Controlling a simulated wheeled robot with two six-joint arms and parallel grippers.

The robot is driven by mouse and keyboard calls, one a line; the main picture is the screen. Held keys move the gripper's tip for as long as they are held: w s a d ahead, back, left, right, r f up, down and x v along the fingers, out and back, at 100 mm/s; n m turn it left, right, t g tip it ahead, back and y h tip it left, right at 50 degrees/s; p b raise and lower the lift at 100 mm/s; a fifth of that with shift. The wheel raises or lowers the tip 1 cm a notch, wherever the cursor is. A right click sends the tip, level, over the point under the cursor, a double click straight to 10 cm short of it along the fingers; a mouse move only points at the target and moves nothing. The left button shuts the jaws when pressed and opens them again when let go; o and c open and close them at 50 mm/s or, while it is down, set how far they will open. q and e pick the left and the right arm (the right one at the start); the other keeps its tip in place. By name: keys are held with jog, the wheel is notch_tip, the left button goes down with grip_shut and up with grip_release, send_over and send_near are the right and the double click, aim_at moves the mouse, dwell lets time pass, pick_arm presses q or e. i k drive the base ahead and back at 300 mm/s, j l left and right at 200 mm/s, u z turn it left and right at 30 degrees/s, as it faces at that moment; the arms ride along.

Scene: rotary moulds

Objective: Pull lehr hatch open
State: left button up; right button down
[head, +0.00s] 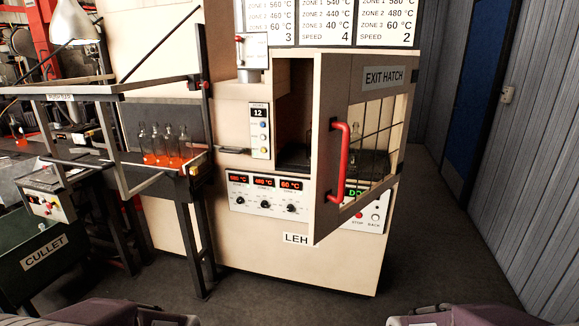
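Through the barred window (380,130) I see a clear bottle (356,125). Purple parts of my arms show at the bottom edge, but neither gripper is in view.
A control panel with dials (268,197) sits below the opening. At left a framed rack (115,93) and several bottles with orange glowing bases (165,150) stand beside the cabinet. A green CULLET bin (45,255) is lower left. The floor (450,240) at right is clear.

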aim_at(341, 81)
jog(key=i+j, duration=0.9)
jog(key=j, duration=0.1)
